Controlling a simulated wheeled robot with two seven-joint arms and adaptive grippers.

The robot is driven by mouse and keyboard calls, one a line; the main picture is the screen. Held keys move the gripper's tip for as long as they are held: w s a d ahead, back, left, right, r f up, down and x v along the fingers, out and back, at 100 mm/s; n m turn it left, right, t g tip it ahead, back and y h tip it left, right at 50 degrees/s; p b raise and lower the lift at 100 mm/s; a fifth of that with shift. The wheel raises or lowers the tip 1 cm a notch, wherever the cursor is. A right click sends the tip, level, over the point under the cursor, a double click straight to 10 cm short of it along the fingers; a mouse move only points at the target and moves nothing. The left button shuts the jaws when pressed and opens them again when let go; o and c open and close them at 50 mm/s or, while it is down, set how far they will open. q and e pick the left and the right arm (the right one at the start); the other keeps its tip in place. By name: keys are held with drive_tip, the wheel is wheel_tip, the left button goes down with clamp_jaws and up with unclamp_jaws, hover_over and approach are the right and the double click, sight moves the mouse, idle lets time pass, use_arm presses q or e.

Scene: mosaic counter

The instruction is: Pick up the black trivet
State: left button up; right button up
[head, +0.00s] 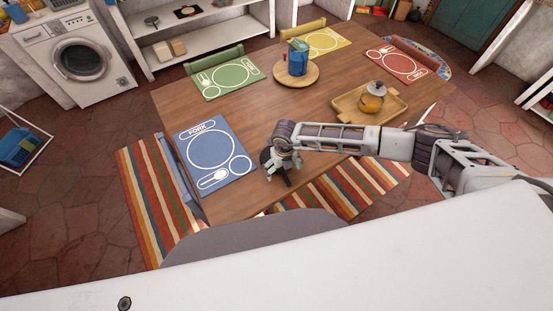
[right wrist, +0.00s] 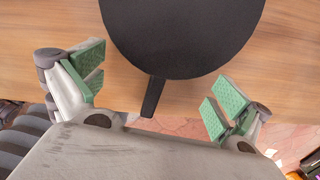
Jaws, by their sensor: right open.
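The black trivet (right wrist: 183,35) is a flat, dark, rounded piece with a short handle, lying on the wooden table. It fills the upper middle of the right wrist view, with its far part cut off by the frame. The handle points down toward my right gripper (right wrist: 158,88), between its two green-padded fingers. The fingers are spread wide and hold nothing. In the head view my right gripper (head: 278,170) is low over the table's near edge, right of the blue placemat, and largely hides the trivet. My left gripper is not in view.
The wooden table (head: 300,112) carries a blue placemat (head: 212,150), a green one (head: 228,78), a yellow one and a red one. A round board (head: 310,76) bears a blue container. A tray (head: 392,112) holds an orange teapot-like jar. A grey chair back (head: 250,238) stands at the near edge.

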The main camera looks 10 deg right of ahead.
drive_tip(key=shift+f, duration=0.35)
clamp_jaws()
idle(0.8)
